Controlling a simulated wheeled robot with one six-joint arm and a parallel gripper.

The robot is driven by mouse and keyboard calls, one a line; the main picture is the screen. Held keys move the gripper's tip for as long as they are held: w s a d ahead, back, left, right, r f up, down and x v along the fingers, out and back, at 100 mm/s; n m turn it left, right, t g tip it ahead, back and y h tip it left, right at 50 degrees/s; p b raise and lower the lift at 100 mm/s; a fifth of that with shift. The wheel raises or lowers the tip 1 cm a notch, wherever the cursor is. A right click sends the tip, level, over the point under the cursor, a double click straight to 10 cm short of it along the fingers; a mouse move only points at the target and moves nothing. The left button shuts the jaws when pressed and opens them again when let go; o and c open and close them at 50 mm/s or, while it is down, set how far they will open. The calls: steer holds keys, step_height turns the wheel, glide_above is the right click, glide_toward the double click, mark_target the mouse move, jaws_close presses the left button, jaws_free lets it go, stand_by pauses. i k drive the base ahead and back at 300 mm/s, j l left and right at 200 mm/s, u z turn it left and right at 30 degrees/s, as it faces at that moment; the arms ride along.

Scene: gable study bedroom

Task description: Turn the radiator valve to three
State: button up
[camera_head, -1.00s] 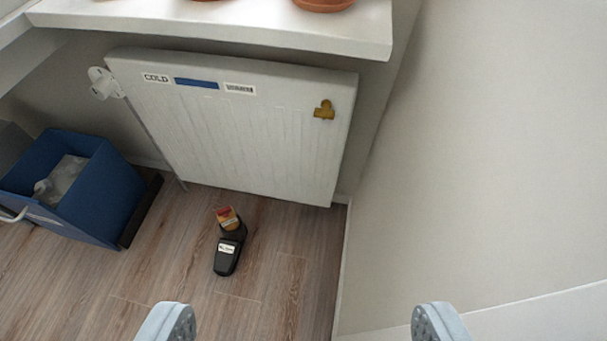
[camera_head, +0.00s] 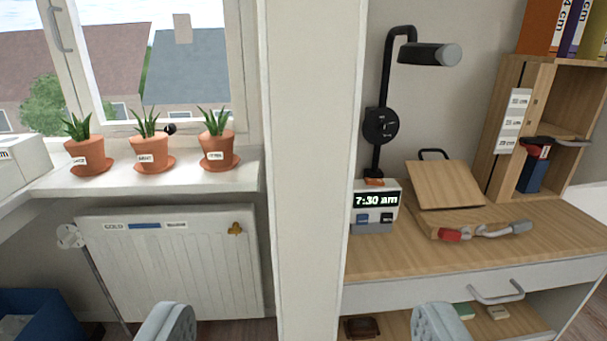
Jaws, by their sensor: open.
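The white radiator (camera_head: 175,268) stands under the window sill at the left, with a "COLD" label, a blue strip and a brass clip on its front. The white radiator valve (camera_head: 69,236) is at its upper left corner, above a thin pipe. The valve is small in view and I cannot read its setting. My gripper (camera_head: 303,325) is open and empty at the bottom edge. Its two fingertips are wide apart, well short of the radiator and to the right of the valve.
Three potted plants (camera_head: 150,153) stand on the sill (camera_head: 225,180) above the radiator. A white wall post (camera_head: 312,170) separates it from a wooden desk (camera_head: 470,245) with a clock (camera_head: 375,207), black lamp (camera_head: 430,54) and shelf box. A blue bin (camera_head: 40,318) is at the lower left.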

mark_target(68, 239)
steer(key=u, duration=0.95)
